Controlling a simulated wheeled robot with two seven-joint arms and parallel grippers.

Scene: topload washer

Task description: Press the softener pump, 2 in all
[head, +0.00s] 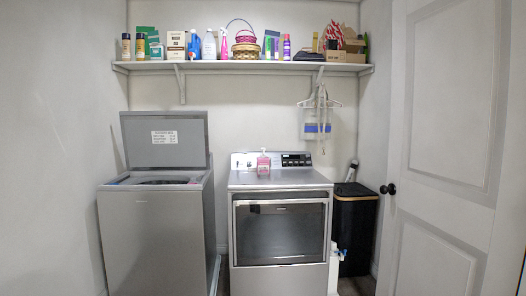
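The softener pump is a small pink bottle (263,165) with a pale pump head (263,152). It stands upright on top of the front-load machine (290,180), near its control panel, left of the middle. Its front shows a label too small to read. Neither of my grippers shows in the head view, and nothing is touching the bottle.
The topload washer (155,235) stands at the left with its lid (165,142) raised. A crowded shelf (240,66) hangs above. A black bin (354,225) stands right of the front-load machine, and a white door (450,150) fills the right side. The machine's top is otherwise mostly clear.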

